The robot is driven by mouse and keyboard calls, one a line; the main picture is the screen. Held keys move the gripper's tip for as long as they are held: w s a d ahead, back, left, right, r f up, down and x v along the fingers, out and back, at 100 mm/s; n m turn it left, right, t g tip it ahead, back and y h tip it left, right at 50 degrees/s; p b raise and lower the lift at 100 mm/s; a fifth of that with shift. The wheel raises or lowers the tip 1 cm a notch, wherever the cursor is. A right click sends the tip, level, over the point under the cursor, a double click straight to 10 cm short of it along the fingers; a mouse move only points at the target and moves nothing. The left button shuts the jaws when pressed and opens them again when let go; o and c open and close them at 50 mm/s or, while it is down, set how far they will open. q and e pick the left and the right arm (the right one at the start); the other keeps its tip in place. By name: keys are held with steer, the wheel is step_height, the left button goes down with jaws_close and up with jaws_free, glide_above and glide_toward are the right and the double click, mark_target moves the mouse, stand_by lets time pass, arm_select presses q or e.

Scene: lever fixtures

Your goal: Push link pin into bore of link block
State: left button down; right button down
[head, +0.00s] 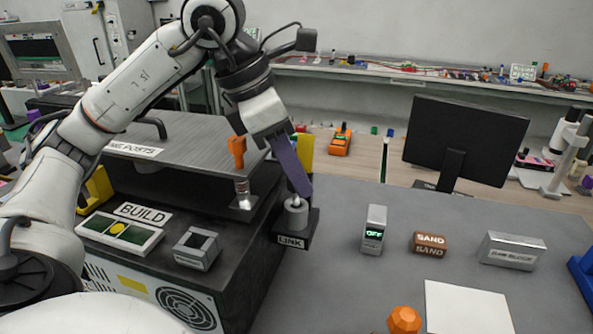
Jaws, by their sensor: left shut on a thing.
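The link block (297,217) is a grey cylinder-like piece on a dark bracket labelled LINK, at the right side of the dark cabinet. The link pin (295,203) shows as a small, light metal end at the top of the block. My left gripper (300,192) reaches down from above, its long purple fingers shut with their tips at the pin. The fingers partly hide the pin, and I cannot tell how deep it sits in the bore. My right gripper is not in view.
An orange-handled lever (237,150) stands close left of my gripper. A yellow part (306,150) is just behind it. A box reading OFF (374,230), a brown SAND block (430,243) and a metal block (512,250) sit on the grey table at right. Table between them is clear.

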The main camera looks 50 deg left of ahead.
arm_select(q)
steer(key=shift+d+f, duration=0.15)
steer(key=shift+f, duration=0.15)
steer(key=shift+d+f+b, duration=0.1)
steer(key=shift+f+b, duration=0.15)
steer(key=shift+b, duration=0.15)
steer(key=shift+a+f, duration=0.25)
steer(key=shift+r+p, duration=1.25)
steer(key=shift+r, duration=0.2)
stand_by(0.4)
steer(key=shift+f+b, duration=1.2)
steer(key=shift+f, duration=0.25)
steer(key=c, duration=1.5)
jaws_free()
steer(key=shift+r, duration=0.1)
steer(key=shift+a+r, duration=0.1)
